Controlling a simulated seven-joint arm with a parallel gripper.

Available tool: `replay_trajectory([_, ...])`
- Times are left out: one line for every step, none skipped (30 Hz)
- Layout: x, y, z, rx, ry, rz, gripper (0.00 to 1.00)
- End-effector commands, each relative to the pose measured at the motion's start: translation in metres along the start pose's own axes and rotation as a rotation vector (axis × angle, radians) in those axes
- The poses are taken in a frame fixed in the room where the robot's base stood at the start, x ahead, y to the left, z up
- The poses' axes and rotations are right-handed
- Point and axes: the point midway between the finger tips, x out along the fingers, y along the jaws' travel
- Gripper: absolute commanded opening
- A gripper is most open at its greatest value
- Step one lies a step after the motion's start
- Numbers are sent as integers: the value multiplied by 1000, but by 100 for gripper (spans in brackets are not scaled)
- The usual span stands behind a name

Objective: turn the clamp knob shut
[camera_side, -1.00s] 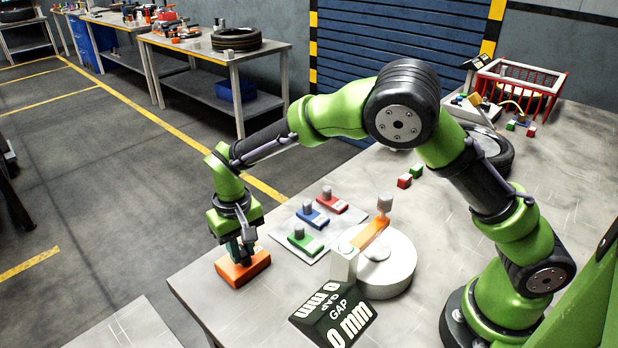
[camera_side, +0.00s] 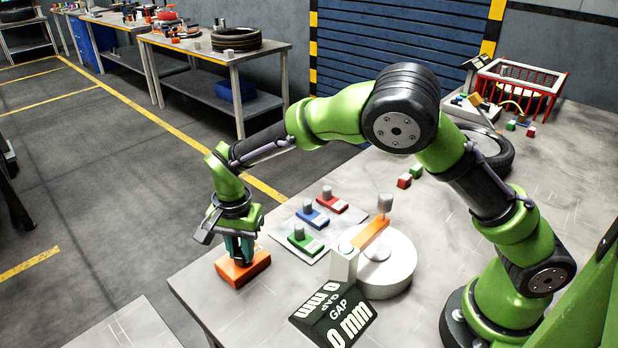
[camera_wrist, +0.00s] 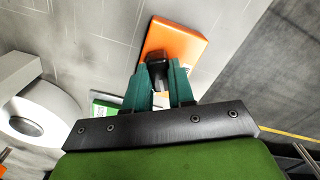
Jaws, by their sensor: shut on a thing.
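The clamp is an orange block (camera_side: 236,270) on the near left corner of the table. Its dark knob (camera_wrist: 157,72) shows on top of it in the wrist view, between my fingertips. My gripper (camera_side: 240,256) points straight down over the block and is shut on the knob. In the wrist view my teal fingers (camera_wrist: 160,82) stand on both sides of the knob, and the orange block (camera_wrist: 172,45) lies beyond them. In the side view the fingers hide most of the knob.
A white plate (camera_side: 279,250) with green, blue and red knobbed blocks lies to the right. A white round stand (camera_side: 392,282) with an orange arm and a black gap display (camera_side: 333,316) reading 0 mm stand further right. The table edge is close to the orange block.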

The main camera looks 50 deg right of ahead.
Motion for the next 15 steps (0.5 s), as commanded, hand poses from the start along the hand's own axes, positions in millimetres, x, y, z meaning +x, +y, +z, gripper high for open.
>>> replay_trajectory([-1, 0, 0, 30, 0, -1, 0])
replay_trajectory([-2, 0, 0, 48, 0, -1, 0])
replay_trajectory([-2, 0, 0, 69, 0, -1, 0])
replay_trajectory([-2, 0, 0, 85, 0, -1, 0])
replay_trajectory([-2, 0, 0, 97, 0, -1, 0])
replay_trajectory([-2, 0, 0, 115, -1, -1, 0])
replay_trajectory([-2, 0, 0, 125, -1, -1, 0])
replay_trajectory([-2, 0, 0, 135, -1, -1, 0])
replay_trajectory([-2, 0, 0, 147, -1, -1, 0])
replay_trajectory([-2, 0, 0, 154, -1, -1, 0])
replay_trajectory([-2, 0, 0, 160, -1, -1, 0])
replay_trajectory([-2, 0, 0, 168, -1, -1, 0])
replay_trajectory([-2, 0, 0, 172, -1, -1, 0])
replay_trajectory([-2, 0, 0, 176, -1, -1, 0])
replay_trajectory([-2, 0, 0, 180, -1, -1, 0])
